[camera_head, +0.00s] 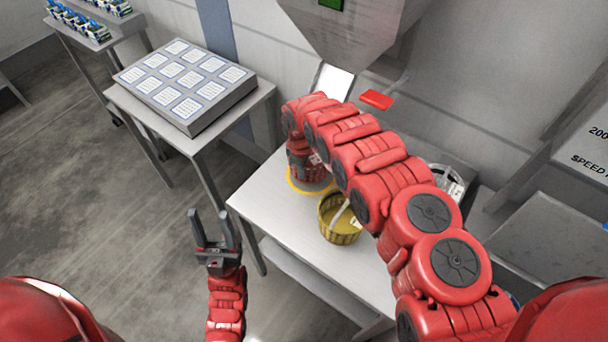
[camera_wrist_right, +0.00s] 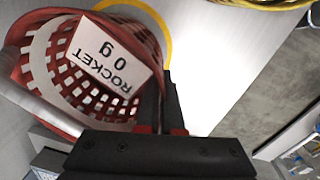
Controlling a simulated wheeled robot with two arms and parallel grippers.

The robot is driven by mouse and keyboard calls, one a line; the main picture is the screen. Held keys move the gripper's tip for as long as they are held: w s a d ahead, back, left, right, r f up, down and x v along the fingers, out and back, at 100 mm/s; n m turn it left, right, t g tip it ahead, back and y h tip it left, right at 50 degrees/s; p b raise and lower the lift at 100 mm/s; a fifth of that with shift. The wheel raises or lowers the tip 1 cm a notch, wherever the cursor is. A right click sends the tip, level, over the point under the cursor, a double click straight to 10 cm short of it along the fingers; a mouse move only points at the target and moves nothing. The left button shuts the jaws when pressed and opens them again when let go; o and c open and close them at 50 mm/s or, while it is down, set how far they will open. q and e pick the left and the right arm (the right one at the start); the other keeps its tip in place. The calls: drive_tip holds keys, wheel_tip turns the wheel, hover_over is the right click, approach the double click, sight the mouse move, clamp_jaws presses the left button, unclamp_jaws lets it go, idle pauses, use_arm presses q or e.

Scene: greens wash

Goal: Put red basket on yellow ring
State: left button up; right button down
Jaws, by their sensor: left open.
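The red basket (camera_wrist_right: 70,75) fills the left of the right wrist view, with a white card reading "ROCKET 0 g". In the head view the red basket (camera_head: 306,172) is partly hidden behind my right arm. The yellow ring (camera_head: 296,186) on the table shows around its lower edge, and its arc (camera_wrist_right: 157,22) curves past the basket in the wrist view. I cannot tell whether the basket touches the table. My right gripper (camera_wrist_right: 163,95) is shut on the basket's rim. My left gripper (camera_head: 214,228) is open and empty, left of the table's front edge.
A yellow basket (camera_head: 341,220) stands on the table (camera_head: 262,197) close to the ring. A white basket (camera_head: 447,182) is partly hidden behind my right arm. A grey hopper hangs above the table's back. A side table holds a labelled panel (camera_head: 185,80).

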sight(304, 181)
drive_tip(key=shift+w+d+f, duration=0.1)
drive_tip(key=shift+w+d, duration=0.05)
drive_tip(key=shift+w, duration=0.1)
drive_tip(key=shift+f+p, duration=0.35)
drive_tip(key=shift+f, duration=0.05)
wheel_tip(304, 181, down, 2)
drive_tip(key=shift+f, duration=0.2)
drive_tip(key=shift+d, duration=0.1)
drive_tip(key=shift+f+b, duration=0.1)
drive_tip(key=shift+b, duration=0.2)
drive_tip(key=shift+f, duration=0.2)
drive_tip(key=c, duration=1.1)
unclamp_jaws()
drive_tip(key=shift+r, duration=0.1)
